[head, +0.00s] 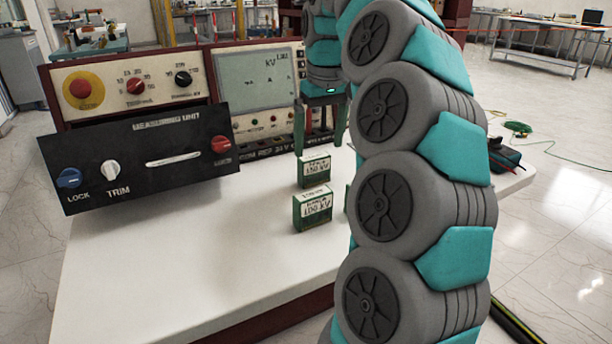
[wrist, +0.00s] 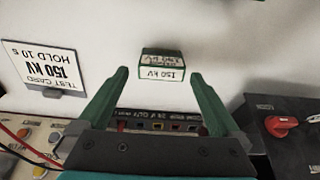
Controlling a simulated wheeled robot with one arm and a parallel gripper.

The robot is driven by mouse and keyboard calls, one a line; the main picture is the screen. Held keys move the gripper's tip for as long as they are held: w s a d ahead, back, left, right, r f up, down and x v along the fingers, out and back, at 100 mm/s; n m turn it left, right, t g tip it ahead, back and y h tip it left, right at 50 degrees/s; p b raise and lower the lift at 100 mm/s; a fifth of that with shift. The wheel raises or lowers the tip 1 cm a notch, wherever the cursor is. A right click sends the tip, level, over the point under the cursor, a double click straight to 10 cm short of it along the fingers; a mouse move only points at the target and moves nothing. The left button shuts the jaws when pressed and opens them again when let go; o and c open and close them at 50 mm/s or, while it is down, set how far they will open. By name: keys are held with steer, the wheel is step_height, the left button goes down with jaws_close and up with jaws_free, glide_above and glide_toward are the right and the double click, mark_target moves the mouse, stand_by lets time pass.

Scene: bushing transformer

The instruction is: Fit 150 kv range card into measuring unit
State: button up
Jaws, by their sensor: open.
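The black measuring unit (head: 140,155) sits at the left in front of the console, with a blue LOCK knob, a white TRIM knob, a red knob and a pale horizontal bar. In the wrist view its corner (wrist: 295,145) shows at lower right. A green-edged card (wrist: 162,66) reading 150 kV lies just beyond my fingertips, roughly centred between them. It appears to be the farther of two green cards (head: 314,171) in the head view. My gripper (head: 318,150) is open and empty above the table, fingers pointing down. It also shows in the wrist view (wrist: 159,75).
Another green card (head: 312,208) stands nearer on the white table (head: 190,260); a green sliver shows beside my arm. A sign (wrist: 45,68) reads test card, 150 kV, hold 10 s. The console (head: 130,85) stands behind. The table's front left is clear.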

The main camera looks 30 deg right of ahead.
mark_target(314, 157)
steer(key=shift+w+a+f, duration=0.1)
steer(key=shift+w+f, duration=0.15)
steer(key=shift+f, duration=0.55)
steer(key=shift+w+a+f, duration=0.1)
steer(key=shift+w+f, duration=0.1)
steer(key=shift+f, duration=0.65)
steer(key=shift+w+f, duration=0.25)
steer(key=shift+f, duration=0.55)
steer(key=shift+r+p, duration=0.1)
steer(key=shift+p, duration=0.2)
steer(key=c, duration=1.3)
